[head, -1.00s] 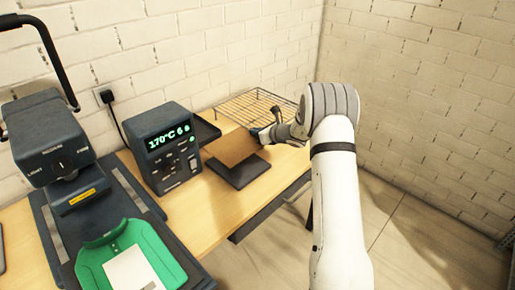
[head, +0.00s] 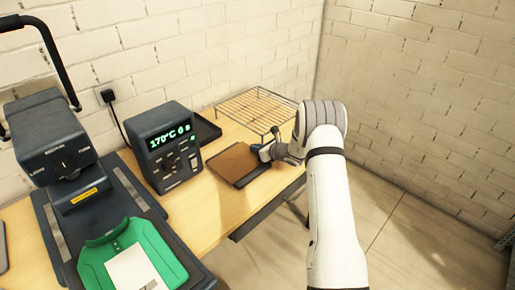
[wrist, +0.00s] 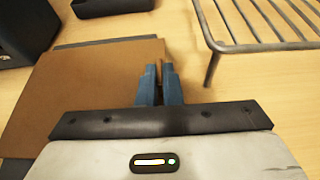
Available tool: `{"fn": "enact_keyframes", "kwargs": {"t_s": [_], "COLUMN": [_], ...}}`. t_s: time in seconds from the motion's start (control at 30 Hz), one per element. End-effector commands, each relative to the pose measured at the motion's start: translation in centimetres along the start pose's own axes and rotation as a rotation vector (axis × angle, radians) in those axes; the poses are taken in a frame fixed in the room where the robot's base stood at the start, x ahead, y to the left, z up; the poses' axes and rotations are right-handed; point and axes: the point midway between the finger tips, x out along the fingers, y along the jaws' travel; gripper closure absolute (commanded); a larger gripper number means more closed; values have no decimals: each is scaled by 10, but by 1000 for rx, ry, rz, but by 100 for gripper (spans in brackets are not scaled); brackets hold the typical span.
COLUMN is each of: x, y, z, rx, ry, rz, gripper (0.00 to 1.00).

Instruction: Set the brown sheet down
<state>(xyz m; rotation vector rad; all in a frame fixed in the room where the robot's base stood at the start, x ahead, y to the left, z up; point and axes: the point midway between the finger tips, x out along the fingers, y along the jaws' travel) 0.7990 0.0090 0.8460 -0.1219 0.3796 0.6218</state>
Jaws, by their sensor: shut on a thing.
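The brown sheet (head: 233,163) lies low over a dark flat pad (head: 258,172) on the wooden table, nearly covering it. In the wrist view the brown sheet (wrist: 85,85) fills the left side, with dark pad edge showing behind it. My gripper (head: 264,152) is at the sheet's right edge. In the wrist view its blue fingertips (wrist: 160,80) are shut on that edge. I cannot tell whether the sheet rests fully on the pad.
A wire rack (head: 257,108) stands behind, close to my gripper. A control box (head: 166,147) reading 170°C stands left of the sheet, with a dark tray (head: 207,130) behind it. A heat press (head: 52,140) with a green shirt (head: 130,262) is at the left. Bare table (head: 215,205) lies in front.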

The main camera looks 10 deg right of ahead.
Motion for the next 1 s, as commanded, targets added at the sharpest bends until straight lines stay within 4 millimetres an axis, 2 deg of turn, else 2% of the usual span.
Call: {"fn": "enact_keyframes", "kwargs": {"t_s": [0.03,0.07,0.3,0.67,0.77,1.0], "x": [1,0,0,-4,-20,-74], "y": [0,0,0,-1,-3,-2], "z": [-3,-1,-1,3,0,0], "rx": [0,0,1,1,2,1], "ry": [0,0,0,1,1,0], "rz": [0,0,-1,-2,-4,-5], "gripper": [100,92,73,73,73,73]}}
